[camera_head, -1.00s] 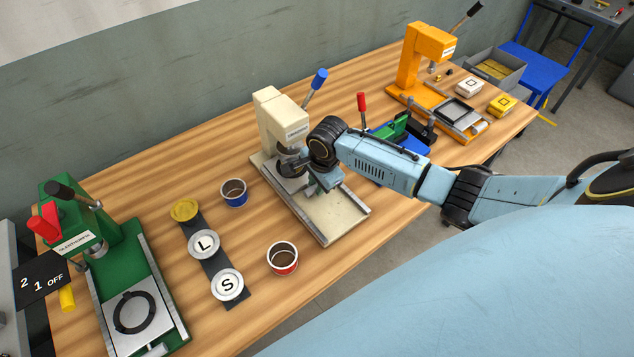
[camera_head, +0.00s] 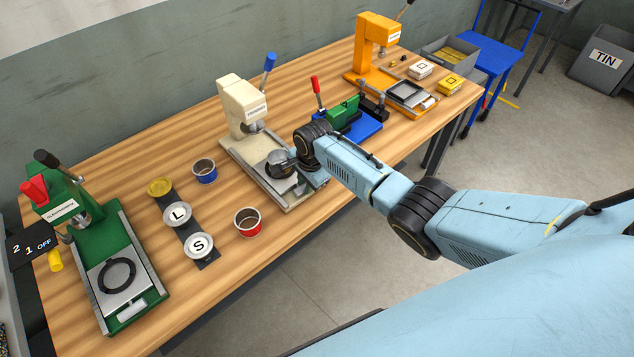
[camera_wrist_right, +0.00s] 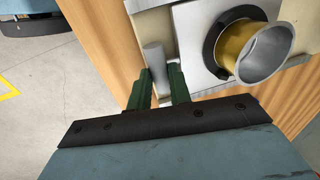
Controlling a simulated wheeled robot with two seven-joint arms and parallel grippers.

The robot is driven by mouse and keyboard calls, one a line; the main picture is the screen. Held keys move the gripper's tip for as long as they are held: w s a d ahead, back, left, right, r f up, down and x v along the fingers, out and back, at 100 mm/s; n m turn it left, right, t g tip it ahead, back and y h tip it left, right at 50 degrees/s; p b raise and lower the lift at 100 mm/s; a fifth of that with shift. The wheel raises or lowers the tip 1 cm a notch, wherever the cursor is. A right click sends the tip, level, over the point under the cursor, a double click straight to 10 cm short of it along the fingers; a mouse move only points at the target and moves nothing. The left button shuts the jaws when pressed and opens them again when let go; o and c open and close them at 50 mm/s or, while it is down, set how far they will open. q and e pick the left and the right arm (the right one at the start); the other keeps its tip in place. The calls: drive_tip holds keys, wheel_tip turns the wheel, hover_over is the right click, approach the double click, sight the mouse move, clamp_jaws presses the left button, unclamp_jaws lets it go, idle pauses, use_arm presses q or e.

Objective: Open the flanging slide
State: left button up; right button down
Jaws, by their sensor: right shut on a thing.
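The cream flanging press (camera_head: 233,100) stands mid-table. Its slide is out at the front end of its bed (camera_head: 252,166), clear of the press head. An open tin (camera_head: 280,160) stands on the slide; in the right wrist view the tin (camera_wrist_right: 238,48) is gold outside, silver inside, and sits in a black ring on a pale plate (camera_wrist_right: 190,50). My right gripper (camera_wrist_right: 160,82) is shut on the slide's grey handle (camera_wrist_right: 153,57), beside the plate. In the head view my right gripper is mostly hidden behind its wrist. My left gripper is not in view.
A green press (camera_head: 100,240) stands at left, an orange press (camera_head: 372,45) at right. A blue-based fixture (camera_head: 360,127) is just right of my wrist. A blue tin (camera_head: 204,172), a red tin (camera_head: 247,222) and a dark strip with lids (camera_head: 207,258) lie left of the cream press.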

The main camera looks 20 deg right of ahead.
drive_tip(key=shift+s+r, duration=0.25)
drive_tip(key=shift+w+a+f, duration=0.1)
drive_tip(key=shift+w, duration=0.2)
drive_tip(key=c, duration=1.5)
unclamp_jaws()
drive_tip(key=shift+w+a+f, duration=0.1)
drive_tip(key=shift+w+f, duration=0.1)
drive_tip(key=shift+w, duration=0.2)
drive_tip(key=shift+o, duration=1)
drive_tip(key=shift+s+r, duration=0.1)
drive_tip(key=shift+r, duration=0.4)
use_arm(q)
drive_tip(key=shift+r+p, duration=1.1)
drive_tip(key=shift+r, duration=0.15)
use_arm(e)
wheel_tip(320, 180, up, 12)
drive_tip(key=s+d, duration=0.1)
drive_tip(key=s, duration=0.1)
drive_tip(key=shift+s+r, duration=0.2)
drive_tip(key=shift+s, duration=0.1)
